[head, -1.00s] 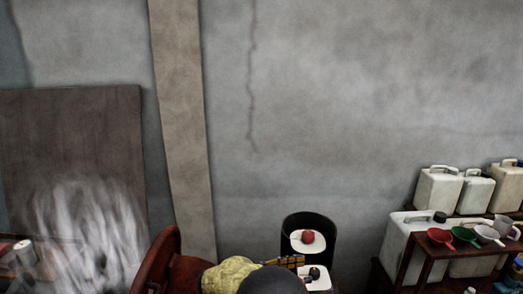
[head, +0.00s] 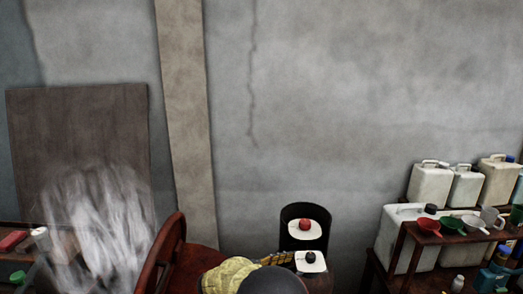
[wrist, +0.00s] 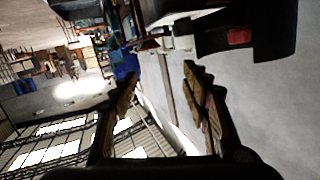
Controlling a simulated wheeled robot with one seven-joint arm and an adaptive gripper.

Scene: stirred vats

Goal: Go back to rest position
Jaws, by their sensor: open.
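My gripper shows in the wrist view (wrist: 160,85) with its two fingers spread apart and nothing between them. In the head view the gripper (head: 290,257) is low in the middle, partly hidden behind my own arm. Its tip is close to a white square plate (head: 318,266) with a small black knob on it. The picture does not show whether the two touch.
A black round bin (head: 297,212) with a white plate and red knob stands behind the gripper. A brown wooden rim (head: 176,231) is close on the left. White vapour rises at left.

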